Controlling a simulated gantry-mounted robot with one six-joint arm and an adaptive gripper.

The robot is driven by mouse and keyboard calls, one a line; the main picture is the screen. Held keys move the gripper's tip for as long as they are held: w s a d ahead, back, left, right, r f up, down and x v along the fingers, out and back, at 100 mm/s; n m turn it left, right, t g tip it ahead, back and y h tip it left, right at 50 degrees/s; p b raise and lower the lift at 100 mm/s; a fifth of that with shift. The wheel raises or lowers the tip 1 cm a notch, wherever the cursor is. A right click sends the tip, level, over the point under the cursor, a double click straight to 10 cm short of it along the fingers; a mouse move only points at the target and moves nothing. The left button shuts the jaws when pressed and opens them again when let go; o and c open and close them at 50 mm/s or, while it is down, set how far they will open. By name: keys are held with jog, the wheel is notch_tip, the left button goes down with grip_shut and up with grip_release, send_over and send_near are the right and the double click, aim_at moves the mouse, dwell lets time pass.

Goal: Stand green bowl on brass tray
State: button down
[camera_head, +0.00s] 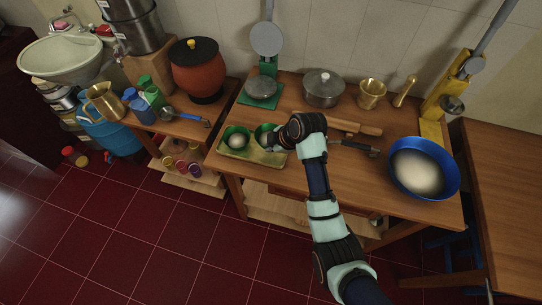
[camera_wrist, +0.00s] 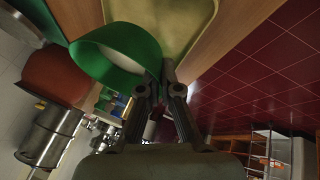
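A green bowl (camera_head: 265,132) is at my gripper, at the right part of the brass tray (camera_head: 252,156) in the head view. In the wrist view, the green bowl (camera_wrist: 118,51) is large, and its wall reaches between my gripper's fingertips (camera_wrist: 158,78). The fingers are close together and look shut on the rim. The brass tray (camera_wrist: 186,22) shows just beyond it. Whether the bowl touches the tray cannot be told. A second green bowl (camera_head: 227,134) with a pale round thing inside sits on the tray's left. My wrist hides the fingertips in the head view.
A scale with a grey pan (camera_head: 261,88), a lidded pot (camera_head: 323,87), a brass mortar (camera_head: 371,92) and a rolling pin (camera_head: 350,126) stand or lie behind. A blue pan (camera_head: 424,168) is at the right. The table's front edge is close to the tray.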

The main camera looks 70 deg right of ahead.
notch_tip(320, 180, down, 5)
jog(key=shift+f+b, duration=0.1)
jog(key=shift+b, duration=0.5)
jog(key=shift+f, duration=0.1)
jog(key=c, duration=1.6)
grip_release()
jog(key=shift+s+a+r, duration=0.1)
jog(key=shift+r, duration=0.2)
jog(key=p+v, duration=0.3)
jog(key=v, duration=0.8)
jog(key=shift+r+p, duration=0.25)
jog(key=shift+p, duration=0.15)
jog(key=shift+s+a, duration=0.1)
jog(key=shift+s, duration=0.05)
